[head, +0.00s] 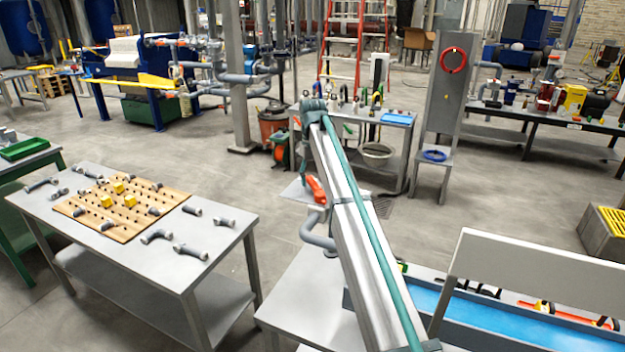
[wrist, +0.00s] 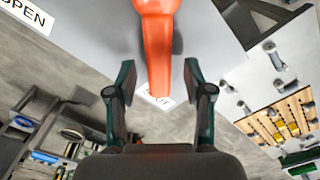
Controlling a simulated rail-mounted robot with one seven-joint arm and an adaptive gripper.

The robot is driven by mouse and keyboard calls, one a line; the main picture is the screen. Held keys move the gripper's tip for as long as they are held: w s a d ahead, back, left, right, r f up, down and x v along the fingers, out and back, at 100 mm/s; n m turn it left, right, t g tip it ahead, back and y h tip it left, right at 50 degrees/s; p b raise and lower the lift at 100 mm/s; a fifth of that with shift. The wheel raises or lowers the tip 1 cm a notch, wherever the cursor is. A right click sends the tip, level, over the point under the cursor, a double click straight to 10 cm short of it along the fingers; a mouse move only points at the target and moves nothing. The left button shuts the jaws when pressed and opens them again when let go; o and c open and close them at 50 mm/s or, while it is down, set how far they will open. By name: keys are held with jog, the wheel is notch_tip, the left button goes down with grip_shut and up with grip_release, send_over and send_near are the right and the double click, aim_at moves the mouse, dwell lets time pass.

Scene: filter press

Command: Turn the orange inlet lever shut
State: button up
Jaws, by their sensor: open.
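The orange inlet lever (wrist: 158,45) comes down from the top of the wrist view, its narrow end between my fingers. My gripper (wrist: 158,72) is open, with a finger on each side of the lever and visible gaps to both. In the head view the orange lever (head: 316,189) shows beside my arm at a grey pipe; my gripper is mostly hidden there. A white OPEN label (wrist: 29,15) lies at the upper left of the wrist view. A second white label (wrist: 166,103), ending in "UT", is partly covered by the lever's end.
A grey pipe (head: 318,240) bends below the lever. A table with a wooden peg board (head: 90,222) and loose pipe fittings stands at left. A blue-lined tray (head: 500,315) with tools lies at lower right. A grey bench (head: 398,118) stands behind my arm.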

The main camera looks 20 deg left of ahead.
aim_at(313, 181)
notch_tip(313, 181, up, 12)
jog(key=shift+f, duration=0.25)
dwell(0.5)
